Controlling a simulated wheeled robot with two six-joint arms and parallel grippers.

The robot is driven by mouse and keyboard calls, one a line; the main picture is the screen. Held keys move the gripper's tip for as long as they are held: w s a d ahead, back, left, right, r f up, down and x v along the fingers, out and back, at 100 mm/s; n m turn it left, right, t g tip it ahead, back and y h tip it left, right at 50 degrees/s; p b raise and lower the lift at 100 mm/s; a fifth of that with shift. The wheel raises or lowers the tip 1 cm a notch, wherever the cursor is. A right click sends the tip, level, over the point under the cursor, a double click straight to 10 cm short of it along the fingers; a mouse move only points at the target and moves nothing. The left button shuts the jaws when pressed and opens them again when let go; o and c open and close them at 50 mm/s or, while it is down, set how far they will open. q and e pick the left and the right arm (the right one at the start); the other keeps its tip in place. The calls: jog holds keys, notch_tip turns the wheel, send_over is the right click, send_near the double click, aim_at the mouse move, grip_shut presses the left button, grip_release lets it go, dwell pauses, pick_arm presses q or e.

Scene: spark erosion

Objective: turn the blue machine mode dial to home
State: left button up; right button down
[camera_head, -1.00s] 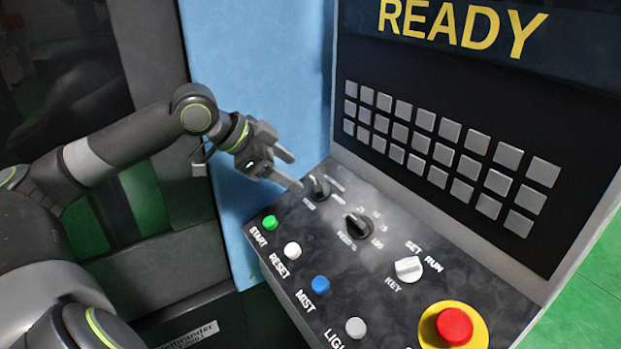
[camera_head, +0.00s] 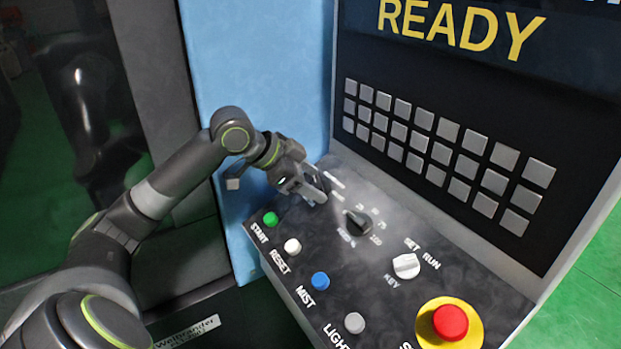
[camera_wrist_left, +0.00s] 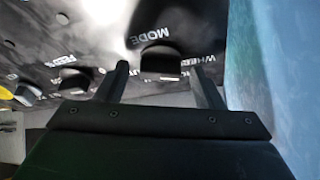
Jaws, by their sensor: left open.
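The machine mode dial (camera_wrist_left: 160,61) is a dark, near-black knob on the sloping control panel (camera_head: 400,310), under the word MODE in the left wrist view. It does not look blue there. In the head view my left gripper hides it, and its white labels partly show around the fingers. My left gripper (camera_head: 319,187) is open and empty at the panel's upper left. In the left wrist view the dial appears between its two fingertips (camera_wrist_left: 160,68). I cannot tell if they touch it. The dial's pointer direction is unclear. My right gripper is out of view.
A black feed dial (camera_head: 357,223) stands just right of the gripper. A green START button (camera_head: 270,218), a white RESET button (camera_head: 292,245), a white key switch (camera_head: 406,266) and a red stop button (camera_head: 450,322) are nearby. The keypad wall (camera_head: 380,170) rises behind.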

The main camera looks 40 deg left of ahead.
pick_arm(q)
jog(key=c, duration=1)
jog(key=shift+w+r+m+g+p, duration=0.15)
jog(key=shift+m+g+p, duration=0.15)
jog(key=shift+m+p, duration=0.4)
jog(key=m+h, duration=0.1)
jog(key=m, duration=0.1)
jog(key=shift+m+g+p, duration=0.3)
jog(key=shift+m+p, duration=0.05)
jog(key=shift+m, duration=0.05)
jog(key=m+g, duration=0.1)
jog(key=m, duration=0.1)
jog(key=m+g, duration=0.1)
jog(key=m, duration=0.2)
jog(key=shift+w+a+p, duration=0.1)
jog(key=shift+w+p, duration=0.05)
jog(key=shift+p, duration=0.2)
